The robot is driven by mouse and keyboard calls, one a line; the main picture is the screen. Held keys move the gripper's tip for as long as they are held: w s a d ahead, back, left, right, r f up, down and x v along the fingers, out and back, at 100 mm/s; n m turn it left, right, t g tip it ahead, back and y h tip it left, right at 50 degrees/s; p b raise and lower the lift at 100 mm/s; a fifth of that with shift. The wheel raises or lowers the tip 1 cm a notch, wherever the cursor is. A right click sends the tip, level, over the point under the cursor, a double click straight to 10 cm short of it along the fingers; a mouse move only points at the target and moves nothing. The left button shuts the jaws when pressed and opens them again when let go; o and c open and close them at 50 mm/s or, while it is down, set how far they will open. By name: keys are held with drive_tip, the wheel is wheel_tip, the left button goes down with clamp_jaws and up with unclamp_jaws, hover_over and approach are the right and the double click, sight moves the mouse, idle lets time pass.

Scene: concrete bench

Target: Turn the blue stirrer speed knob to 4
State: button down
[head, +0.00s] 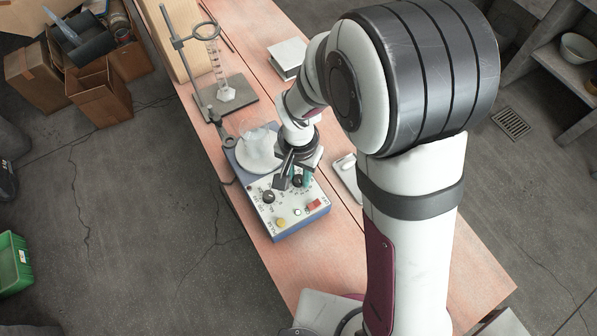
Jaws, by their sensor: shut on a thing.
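The stirrer (286,222) is a blue box with a pale sloped control panel, standing on the pink bench. My gripper (297,181) points down at the upper right of this panel and is shut on the blue stirrer speed knob. The fingers cover most of the knob, and its pointer and the scale numbers around it are too small or hidden to read. A second, dark knob (268,197) sits to the left on the panel, apart from my gripper.
A glass beaker (256,139) stands on the stirrer's round white plate (258,160), close behind my gripper. A stand (184,60) and a glass cylinder (218,68) are farther back. A white box (287,58) and a small pale device (347,175) lie to the right.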

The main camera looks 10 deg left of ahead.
sight(298, 178)
drive_tip(key=m, duration=0.5)
drive_tip(key=shift+m, duration=0.3)
drive_tip(key=m, duration=0.4)
drive_tip(key=shift+m, duration=0.7)
drive_tip(key=c, duration=0.6)
unclamp_jaws()
wheel_tip(298, 178, up, 16)
drive_tip(key=s+d+n, duration=0.2)
drive_tip(key=s+d, duration=0.3)
drive_tip(key=s+d+n+y, duration=0.1)
drive_tip(key=s+d+n, duration=0.2)
drive_tip(key=s+d, duration=0.2)
drive_tip(key=s+d+n, duration=0.2)
drive_tip(key=s+d, duration=0.3)
drive_tip(key=shift+s+f+n+y, duration=0.1)
drive_tip(key=shift+f+n+y, duration=0.05)
drive_tip(key=shift+n+y, duration=0.2)
